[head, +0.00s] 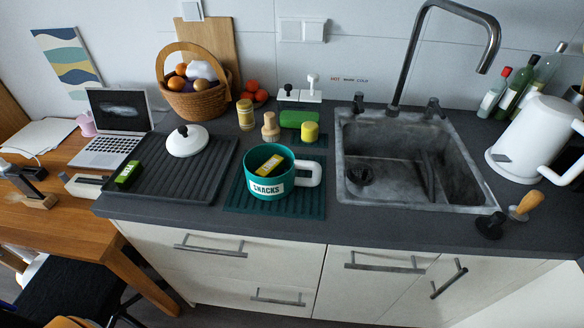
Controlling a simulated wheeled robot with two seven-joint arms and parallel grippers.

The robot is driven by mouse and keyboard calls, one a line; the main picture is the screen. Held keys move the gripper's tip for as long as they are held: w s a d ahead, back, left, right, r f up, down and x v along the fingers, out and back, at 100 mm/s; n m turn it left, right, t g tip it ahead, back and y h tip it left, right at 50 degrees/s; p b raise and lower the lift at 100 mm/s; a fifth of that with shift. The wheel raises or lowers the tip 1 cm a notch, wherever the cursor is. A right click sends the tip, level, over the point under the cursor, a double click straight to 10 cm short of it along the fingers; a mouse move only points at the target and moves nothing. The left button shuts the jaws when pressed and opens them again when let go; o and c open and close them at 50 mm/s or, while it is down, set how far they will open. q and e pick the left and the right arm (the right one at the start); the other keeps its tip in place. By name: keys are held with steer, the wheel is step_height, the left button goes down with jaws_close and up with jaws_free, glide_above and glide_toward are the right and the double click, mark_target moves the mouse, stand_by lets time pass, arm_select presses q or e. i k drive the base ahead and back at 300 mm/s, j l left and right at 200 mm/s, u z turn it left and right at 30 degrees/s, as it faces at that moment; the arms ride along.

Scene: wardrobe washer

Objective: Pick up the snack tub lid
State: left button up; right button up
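The snack tub lid (187,141) is a white round lid with a black knob. It lies knob up on the black ribbed drying mat (160,188) on the counter, left of the tub. The teal snack tub (263,190), labelled SNACKS, stands open on a dark teal ribbed mat (285,210), its white handle to the right. A yellow and dark packet (272,163) shows inside it. Neither of my grippers can be made out in the head view.
A green packet (126,175) lies on the black mat's left side. A fruit basket (198,100), yellow jar (245,114) and wooden piece (270,127) stand behind. The sink (400,160) is to the right. A laptop (115,130) sits on the left desk.

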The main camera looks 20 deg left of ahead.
mark_target(189, 141)
steer(key=u, duration=1.4)
